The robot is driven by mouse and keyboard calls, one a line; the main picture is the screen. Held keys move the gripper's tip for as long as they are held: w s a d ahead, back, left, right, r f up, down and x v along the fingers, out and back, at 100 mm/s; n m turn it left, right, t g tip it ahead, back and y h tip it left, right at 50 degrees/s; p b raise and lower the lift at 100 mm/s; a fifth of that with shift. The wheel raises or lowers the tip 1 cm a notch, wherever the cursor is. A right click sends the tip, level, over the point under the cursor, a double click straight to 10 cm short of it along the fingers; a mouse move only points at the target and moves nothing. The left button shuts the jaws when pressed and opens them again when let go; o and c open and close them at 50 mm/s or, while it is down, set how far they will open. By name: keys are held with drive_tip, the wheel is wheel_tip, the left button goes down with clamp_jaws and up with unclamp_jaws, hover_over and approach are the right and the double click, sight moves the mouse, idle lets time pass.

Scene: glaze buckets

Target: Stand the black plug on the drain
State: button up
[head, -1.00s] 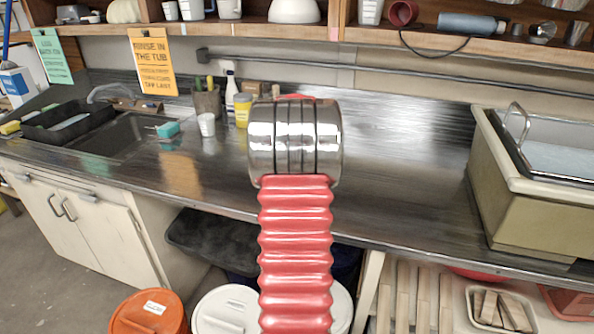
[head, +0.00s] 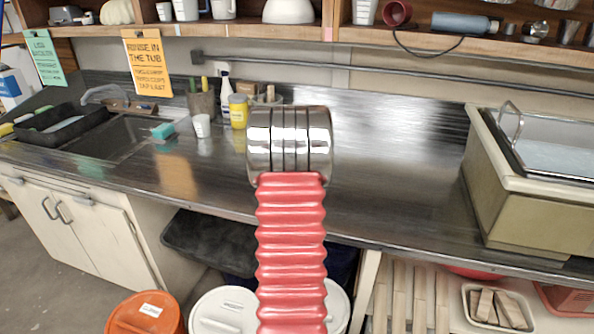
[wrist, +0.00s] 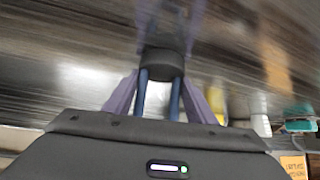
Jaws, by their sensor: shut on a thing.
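My gripper (wrist: 161,85) shows in the wrist view, with purple fingers and dark blue bars closed on the black plug (wrist: 163,63). The plug is a short dark cylinder held at the fingertips, above the blurred steel counter. Its reflection seems to show in the metal beyond it. In the head view my own red and silver arm hides the gripper and the plug. I cannot make out the drain in either view. A sink basin (head: 108,140) is set into the counter at the left, its floor only partly seen.
On the steel counter (head: 390,150) stand a white cup (head: 201,126), a yellow jar (head: 238,111), a spray bottle (head: 225,90) and a teal sponge (head: 163,131). A beige tub (head: 530,195) stands at the right. A loaded shelf (head: 290,31) runs above.

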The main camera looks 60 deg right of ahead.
drive_tip(key=o, duration=1.2)
drive_tip(key=shift+v, duration=6.05)
